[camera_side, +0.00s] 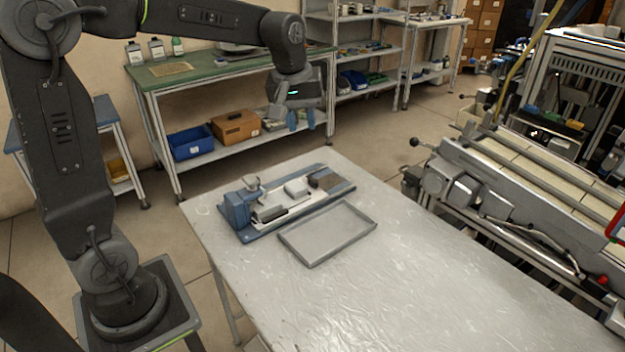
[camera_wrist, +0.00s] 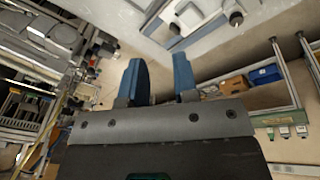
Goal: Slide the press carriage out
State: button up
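The press (camera_side: 238,208) stands at the left end of a blue base plate on the grey table. A pale slide with a small light block (camera_side: 296,187) and dark pieces lies along the plate; I cannot tell which part is the carriage. My gripper (camera_side: 301,120) hangs in the air above and behind the table's far edge, well apart from the press. In the wrist view its two blue fingers (camera_wrist: 161,78) stand apart with nothing between them. Part of the press fixture (camera_wrist: 200,22) shows at the top of that view.
A shallow grey tray (camera_side: 328,262) lies on the table in front of the base plate. The table's front and right are clear. A green-topped bench (camera_side: 215,72) stands behind, and a conveyor machine (camera_side: 480,170) stands to the right.

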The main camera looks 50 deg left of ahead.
jog(key=w+a+f+n+g, duration=0.2)
jog(key=w+a+f+n, duration=0.3)
jog(key=w+a+f, duration=0.25)
jog(key=n, duration=0.3)
send_over(313, 177)
notch_tip(313, 177, down, 5)
jog(key=shift+g+h, duration=0.3)
notch_tip(313, 177, down, 14)
jog(key=shift+d+r, duration=0.1)
jog(key=shift+r, duration=0.15)
jog(key=shift+c, duration=0.4)
grip_shut()
